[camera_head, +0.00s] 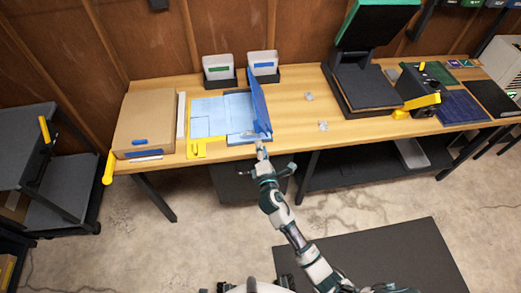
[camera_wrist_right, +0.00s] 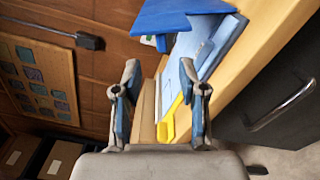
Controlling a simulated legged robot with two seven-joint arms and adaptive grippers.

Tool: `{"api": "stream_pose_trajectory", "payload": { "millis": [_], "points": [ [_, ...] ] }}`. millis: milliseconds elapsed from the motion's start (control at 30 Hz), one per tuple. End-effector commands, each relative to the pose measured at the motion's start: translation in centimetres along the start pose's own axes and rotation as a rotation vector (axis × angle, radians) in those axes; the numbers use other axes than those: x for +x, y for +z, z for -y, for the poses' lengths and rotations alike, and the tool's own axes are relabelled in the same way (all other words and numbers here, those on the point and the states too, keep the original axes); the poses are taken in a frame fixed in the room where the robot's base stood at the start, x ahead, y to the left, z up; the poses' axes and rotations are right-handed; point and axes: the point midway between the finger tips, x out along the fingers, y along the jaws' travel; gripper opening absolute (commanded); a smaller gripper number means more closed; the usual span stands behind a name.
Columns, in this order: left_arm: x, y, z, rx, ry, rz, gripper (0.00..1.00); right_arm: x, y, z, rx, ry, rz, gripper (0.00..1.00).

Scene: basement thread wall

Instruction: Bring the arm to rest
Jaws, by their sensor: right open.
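My right gripper (camera_head: 261,149) is at the front edge of the wooden table (camera_head: 295,92), just in front of the blue hinged panel (camera_head: 260,104). In the right wrist view my right gripper (camera_wrist_right: 163,100) has its two fingers spread apart with nothing held between them. Beyond the fingers, the yellow frame (camera_wrist_right: 167,124) and the blue panel (camera_wrist_right: 180,17) show. In the head view the yellow frame (camera_head: 195,150) lies on the table with light blue sheets (camera_head: 208,116) on it. My left gripper is not in view.
A cardboard box (camera_head: 149,118) is on the table's left end. Two white bins (camera_head: 218,67) stand at the back. A black press (camera_head: 362,90) with a raised top stands right of centre. A dark cart (camera_head: 62,180) is at the left. Floor in front of the table is largely clear.

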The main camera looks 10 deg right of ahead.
Motion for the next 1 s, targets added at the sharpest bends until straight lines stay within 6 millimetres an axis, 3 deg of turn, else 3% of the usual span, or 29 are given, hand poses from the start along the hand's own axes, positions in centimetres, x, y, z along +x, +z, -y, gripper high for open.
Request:
{"api": "stream_pose_trajectory", "payload": {
  "millis": [600, 700, 767, 867, 1000],
  "points": [
    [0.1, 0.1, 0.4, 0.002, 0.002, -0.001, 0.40, -0.8, 0.0, 0.0, -0.001, 0.000, 0.001, 0.42],
    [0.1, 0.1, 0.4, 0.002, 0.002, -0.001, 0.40, -0.9, -0.1, 0.9, 0.018, -0.020, -0.003, 0.42],
    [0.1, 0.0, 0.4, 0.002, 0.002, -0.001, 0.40, -1.2, -0.3, 2.6, 0.057, -0.058, -0.010, 0.42],
    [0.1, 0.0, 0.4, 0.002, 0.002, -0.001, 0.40, -2.5, -0.9, 8.1, 0.185, -0.182, -0.022, 0.42],
    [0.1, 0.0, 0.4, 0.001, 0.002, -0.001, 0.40, -6.8, -2.2, 18.6, 0.454, -0.437, -0.002, 0.42]
  ]
}}
